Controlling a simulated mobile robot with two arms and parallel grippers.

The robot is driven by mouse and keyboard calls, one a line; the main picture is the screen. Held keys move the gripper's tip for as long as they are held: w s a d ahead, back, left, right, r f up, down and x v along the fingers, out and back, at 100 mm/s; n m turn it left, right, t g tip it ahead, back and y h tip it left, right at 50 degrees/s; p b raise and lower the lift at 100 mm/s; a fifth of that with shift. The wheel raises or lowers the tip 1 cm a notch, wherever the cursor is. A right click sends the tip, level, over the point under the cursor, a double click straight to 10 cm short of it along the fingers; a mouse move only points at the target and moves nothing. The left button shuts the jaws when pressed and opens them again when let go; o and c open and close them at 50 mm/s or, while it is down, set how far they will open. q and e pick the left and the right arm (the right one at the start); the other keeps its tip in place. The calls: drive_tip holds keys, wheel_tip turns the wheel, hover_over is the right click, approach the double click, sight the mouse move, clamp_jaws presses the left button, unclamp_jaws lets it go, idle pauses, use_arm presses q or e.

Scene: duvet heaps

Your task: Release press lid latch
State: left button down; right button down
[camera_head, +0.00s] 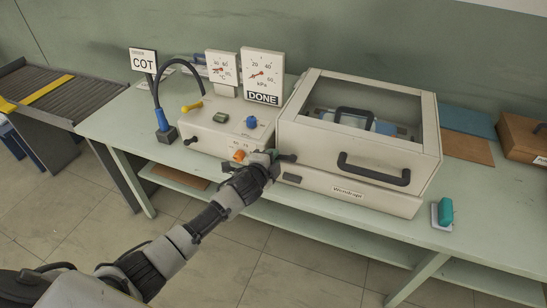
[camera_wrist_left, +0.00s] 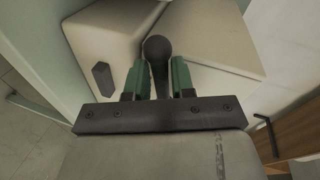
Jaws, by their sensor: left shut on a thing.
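The press (camera_head: 335,190) is a cream box with a windowed lid (camera_head: 365,100) and a dark front handle (camera_head: 372,172). The lid looks down. My left gripper (camera_head: 272,158) is at the press's front left corner, shut on a dark latch lever (camera_head: 288,158). In the left wrist view the lever's round black knob (camera_wrist_left: 157,47) stands up between the green fingers of the left gripper (camera_wrist_left: 157,80). My right gripper is not in view.
A control box (camera_head: 215,128) with knobs, gauges (camera_head: 262,72) and a DONE sign (camera_head: 262,98) stands left of the press. A teal block (camera_head: 446,211) lies at the table's front right. A wooden box (camera_head: 525,138) stands at far right. A roller conveyor (camera_head: 45,92) is at left.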

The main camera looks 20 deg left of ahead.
use_arm(q)
drive_tip(key=shift+r+m+y+p, duration=0.4)
drive_tip(key=shift+r+m+p, duration=0.25)
drive_tip(key=shift+m, duration=0.25)
drive_tip(key=c, duration=1.2)
unclamp_jaws()
drive_tip(key=v, duration=1.1)
drive_tip(key=shift+r+b, duration=0.1)
drive_tip(key=shift+b, duration=0.3)
drive_tip(key=shift+w, duration=0.1)
